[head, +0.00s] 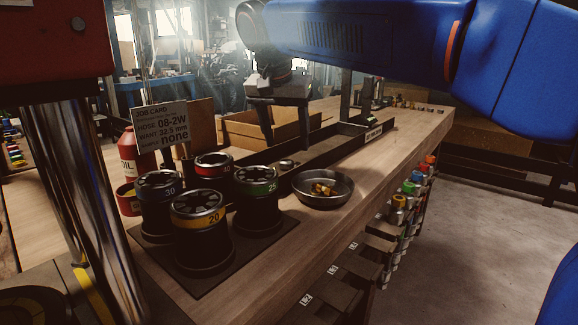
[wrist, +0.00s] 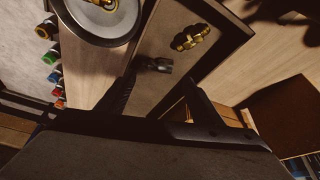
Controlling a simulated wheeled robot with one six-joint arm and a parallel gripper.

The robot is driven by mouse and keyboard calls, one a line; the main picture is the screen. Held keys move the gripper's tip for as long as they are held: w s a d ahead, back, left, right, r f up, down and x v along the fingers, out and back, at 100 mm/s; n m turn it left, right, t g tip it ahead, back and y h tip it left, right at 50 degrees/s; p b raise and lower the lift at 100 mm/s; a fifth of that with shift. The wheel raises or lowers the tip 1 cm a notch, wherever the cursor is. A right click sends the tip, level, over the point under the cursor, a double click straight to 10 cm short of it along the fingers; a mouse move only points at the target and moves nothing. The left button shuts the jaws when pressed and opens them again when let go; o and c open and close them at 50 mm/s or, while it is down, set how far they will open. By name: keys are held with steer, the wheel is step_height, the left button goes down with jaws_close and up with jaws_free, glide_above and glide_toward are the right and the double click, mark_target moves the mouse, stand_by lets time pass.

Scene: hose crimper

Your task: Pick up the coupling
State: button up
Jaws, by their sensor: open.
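My gripper (wrist: 160,92) is open, its two fingers apart with nothing between the tips. In the head view my gripper (head: 284,135) hangs above a long dark tray (head: 335,143) on the bench. In the wrist view a short dark cylindrical fitting (wrist: 153,64) lies in the tray just beyond the fingertips. A brass fitting (wrist: 190,38) lies farther up in the same tray. I cannot tell for sure which of these is the coupling.
A round metal bowl (head: 338,200) with brass pieces stands by the tray. Several numbered die pots (head: 200,232), a job card (head: 162,124) and a red oil bottle (head: 135,160) stand at left. Open cardboard boxes (head: 240,133) lie behind the tray. Bare bench lies at front right.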

mark_target(290, 161)
steer(key=shift+x, duration=3.25)
steer(key=c, duration=0.9)
